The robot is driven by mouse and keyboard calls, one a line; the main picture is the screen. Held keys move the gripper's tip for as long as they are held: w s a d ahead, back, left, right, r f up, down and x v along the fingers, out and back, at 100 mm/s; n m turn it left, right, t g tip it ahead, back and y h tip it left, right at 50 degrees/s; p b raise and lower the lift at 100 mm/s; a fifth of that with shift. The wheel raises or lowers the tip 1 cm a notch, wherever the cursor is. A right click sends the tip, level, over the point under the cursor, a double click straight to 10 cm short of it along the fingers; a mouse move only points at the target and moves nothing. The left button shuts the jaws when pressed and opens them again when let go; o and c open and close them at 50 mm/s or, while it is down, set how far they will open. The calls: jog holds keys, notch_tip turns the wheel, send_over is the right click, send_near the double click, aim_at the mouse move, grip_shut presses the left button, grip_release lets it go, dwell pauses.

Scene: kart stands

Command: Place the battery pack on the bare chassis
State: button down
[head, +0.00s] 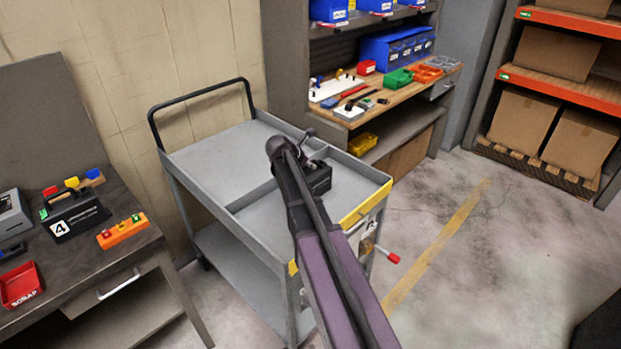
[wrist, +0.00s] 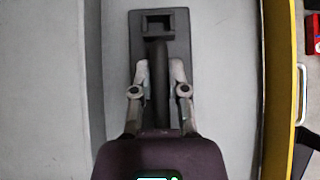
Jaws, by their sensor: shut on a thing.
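The dark, boxy battery pack (head: 319,178) is in the right-hand compartment of the grey cart's top tray, partly hidden by my arm. In the wrist view the pack (wrist: 177,22) is a dark rectangular block with a raised bar along its middle and a square recess at its far end. My gripper (wrist: 160,78) is shut on that bar, one finger on each side. Whether the pack touches the tray floor cannot be told. I cannot identify the bare chassis with certainty; a white board with small fittings (head: 335,88) lies on the back workbench.
The grey cart (head: 225,160) has a divided top, a yellow front edge and a black push handle. The left bench holds a black item marked 4 (head: 78,219), an orange block (head: 123,232) and a red scrap tray (head: 20,285).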

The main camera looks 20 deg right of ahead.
jog(key=shift+w+r, duration=0.1)
jog(key=shift+r, duration=0.15)
jog(key=shift+r+p, duration=1.5)
jog(key=shift+p, duration=0.3)
jog(key=shift+a, duration=0.1)
jog(key=s+a, duration=0.4)
jog(key=s, duration=0.2)
jog(key=s+a+r+p, duration=0.1)
jog(key=s+a, duration=0.3)
jog(key=s, duration=0.3)
jog(key=shift+s+a+r, duration=0.15)
jog(key=shift+a+r, duration=0.1)
jog(key=shift+a, duration=0.15)
